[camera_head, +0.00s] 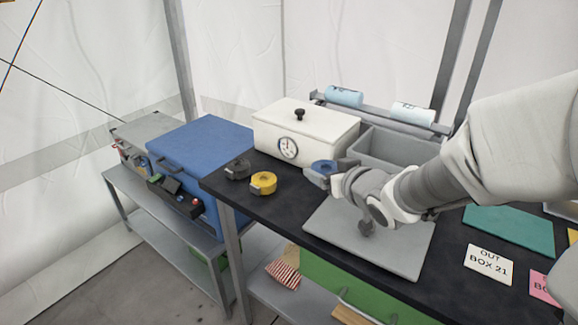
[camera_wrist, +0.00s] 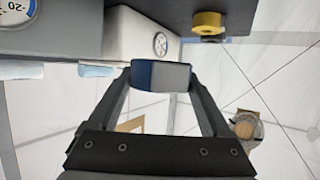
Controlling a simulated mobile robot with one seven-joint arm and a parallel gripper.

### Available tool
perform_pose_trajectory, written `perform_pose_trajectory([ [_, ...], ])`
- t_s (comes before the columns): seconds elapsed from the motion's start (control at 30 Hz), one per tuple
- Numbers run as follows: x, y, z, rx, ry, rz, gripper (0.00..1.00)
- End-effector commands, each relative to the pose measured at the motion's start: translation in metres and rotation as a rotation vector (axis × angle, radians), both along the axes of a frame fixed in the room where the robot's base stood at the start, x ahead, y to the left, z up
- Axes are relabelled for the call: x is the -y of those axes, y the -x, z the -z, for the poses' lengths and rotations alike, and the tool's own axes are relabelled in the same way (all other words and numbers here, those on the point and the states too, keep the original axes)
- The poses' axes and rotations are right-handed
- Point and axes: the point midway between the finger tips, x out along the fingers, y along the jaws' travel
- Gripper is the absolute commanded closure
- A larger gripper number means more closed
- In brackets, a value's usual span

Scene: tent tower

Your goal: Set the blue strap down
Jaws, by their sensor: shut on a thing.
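The blue strap (camera_head: 321,168) is a rolled coil in my gripper (camera_head: 338,174), in front of the white box on the black table. In the wrist view the strap (camera_wrist: 145,74) shows as a blue and grey block between the two fingertips of my gripper (camera_wrist: 161,78). The gripper is shut on it.
The white box (camera_head: 322,131) with a dial stands behind the strap. A grey open bin (camera_head: 388,147) is behind my gripper. A grey flat board (camera_head: 385,243) lies below my wrist. A blue chest (camera_head: 200,147) stands at left. Some bare tabletop shows between yellow roll and board.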

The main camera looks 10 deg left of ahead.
Motion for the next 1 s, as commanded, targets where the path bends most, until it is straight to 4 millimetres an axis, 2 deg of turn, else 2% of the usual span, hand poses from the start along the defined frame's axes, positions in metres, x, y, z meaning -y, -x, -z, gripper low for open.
perform_pose_trajectory([
  [0.17,-0.022,0.0,0.016,-0.003,0.0,-0.018,0.77],
  [0.4,-0.073,-0.004,0.046,-0.002,0.001,-0.018,0.77],
  [0.6,-0.107,-0.008,0.065,0.0,0.002,-0.015,0.77],
  [0.7,-0.115,-0.008,0.07,0.0,0.0,-0.012,0.77],
  [0.87,-0.118,-0.009,0.077,0.0,0.001,-0.011,0.77],
  [1.0,-0.118,-0.009,0.098,-0.002,0.003,-0.012,0.77],
])
